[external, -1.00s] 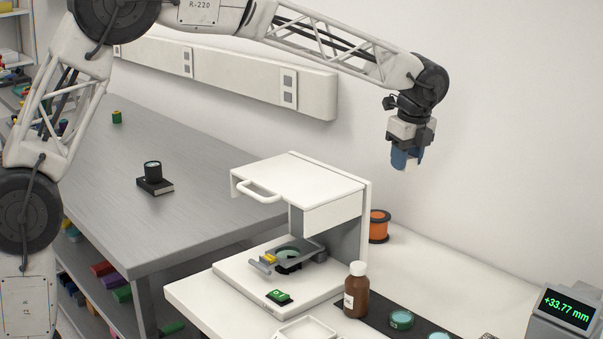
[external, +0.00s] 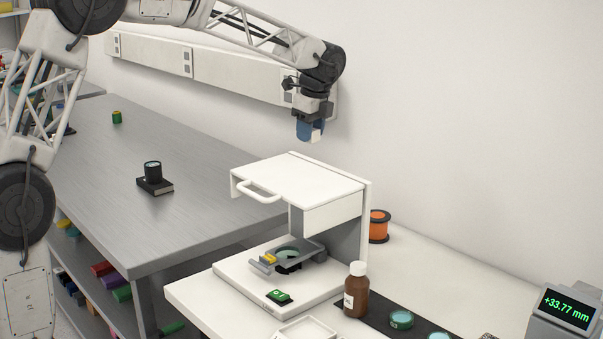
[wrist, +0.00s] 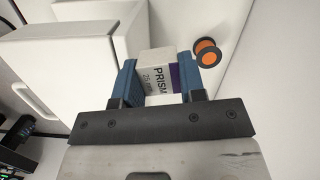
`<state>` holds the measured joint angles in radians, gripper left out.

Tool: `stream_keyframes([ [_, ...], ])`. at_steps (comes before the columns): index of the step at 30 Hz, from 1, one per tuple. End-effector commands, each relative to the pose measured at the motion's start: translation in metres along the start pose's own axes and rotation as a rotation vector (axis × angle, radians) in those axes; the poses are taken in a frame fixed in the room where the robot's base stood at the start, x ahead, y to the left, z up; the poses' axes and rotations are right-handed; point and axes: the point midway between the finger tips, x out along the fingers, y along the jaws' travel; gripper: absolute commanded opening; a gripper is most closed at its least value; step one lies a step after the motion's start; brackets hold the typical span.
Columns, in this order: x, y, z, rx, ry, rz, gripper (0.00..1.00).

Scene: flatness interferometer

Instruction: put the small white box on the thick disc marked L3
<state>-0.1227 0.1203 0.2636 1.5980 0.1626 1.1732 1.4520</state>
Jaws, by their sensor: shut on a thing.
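A small white box (wrist: 158,78), printed "PRISM 25 mm" with a purple side, sits between the blue fingers of my gripper (wrist: 160,84) in the wrist view. My gripper is shut on it. In the external view my gripper (external: 311,133) hangs in the air above and behind the white instrument, with a white bit of the box (external: 316,135) showing. Two teal discs, one whole (external: 401,319) and one cut by the lower edge (external: 438,336), lie on a dark strip at the lower right. I cannot read L3 on any disc.
The white instrument (external: 310,176) with a handled hood stands below my gripper. A brown bottle (external: 356,291), an orange spool (external: 379,226) and a display (external: 566,310) reading +33.77 mm are on the white table.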

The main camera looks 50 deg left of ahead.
Motion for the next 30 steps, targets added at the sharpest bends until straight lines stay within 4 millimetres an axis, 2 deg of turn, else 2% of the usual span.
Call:
stream_keyframes([
  [1, 0.002, 0.002, 0.016, -0.019, 0.000, 0.002, 0.15],
  [3, 0.004, 0.005, 0.034, -0.040, 0.000, 0.005, 0.15],
  [17, 0.023, 0.034, 0.155, -0.185, 0.000, 0.027, 0.15],
  [30, 0.039, 0.079, 0.262, -0.323, 0.000, 0.048, 0.15],
])
